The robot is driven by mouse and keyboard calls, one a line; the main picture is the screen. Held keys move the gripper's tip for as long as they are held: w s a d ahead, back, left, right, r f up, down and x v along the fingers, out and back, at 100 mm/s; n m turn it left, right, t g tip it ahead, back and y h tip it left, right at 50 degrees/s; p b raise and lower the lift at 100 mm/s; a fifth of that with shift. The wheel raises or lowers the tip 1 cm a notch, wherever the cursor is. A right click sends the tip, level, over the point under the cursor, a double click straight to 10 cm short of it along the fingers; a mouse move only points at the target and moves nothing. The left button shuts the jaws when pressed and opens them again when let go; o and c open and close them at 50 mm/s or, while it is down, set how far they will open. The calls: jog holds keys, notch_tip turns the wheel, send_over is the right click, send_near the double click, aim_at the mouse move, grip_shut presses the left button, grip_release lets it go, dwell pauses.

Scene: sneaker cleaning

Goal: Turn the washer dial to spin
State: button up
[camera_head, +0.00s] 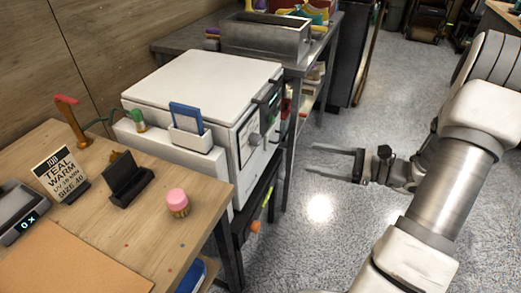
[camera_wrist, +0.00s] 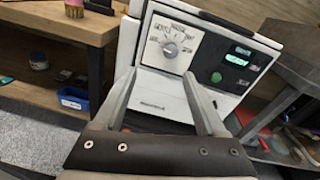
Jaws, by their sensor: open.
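The washer (camera_head: 215,85) is a white boxy unit standing between the wooden table and a grey metal bench. Its front shows obliquely in the head view and nearly face-on in the wrist view. The dial (camera_wrist: 170,50) is a grey round knob on a pale panel with printed marks around it; the marks are too small to read. To its right are a lit green display (camera_wrist: 237,60) and a green button (camera_wrist: 216,77). My gripper (camera_head: 336,162) is open and empty, apart from the washer front, over the floor. In the wrist view its fingers (camera_wrist: 163,78) reach up below the dial.
The wooden table (camera_head: 215,190) holds a pink-topped brush (camera_head: 177,203), a sign (camera_head: 60,175) and a dark stand (camera_head: 126,180). A grey trough (camera_head: 265,38) sits on the metal bench behind. The speckled floor before the washer is clear.

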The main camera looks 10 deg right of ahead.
jog(key=d+f+m+t, duration=0.1)
jog(key=d+f+t, duration=0.1)
jog(key=b, duration=0.4)
send_near(260, 141)
jog(key=shift+m, duration=0.3)
jog(key=x, duration=0.9)
jog(key=shift+s, duration=0.1)
jog(key=shift+p, duration=0.3)
grip_shut()
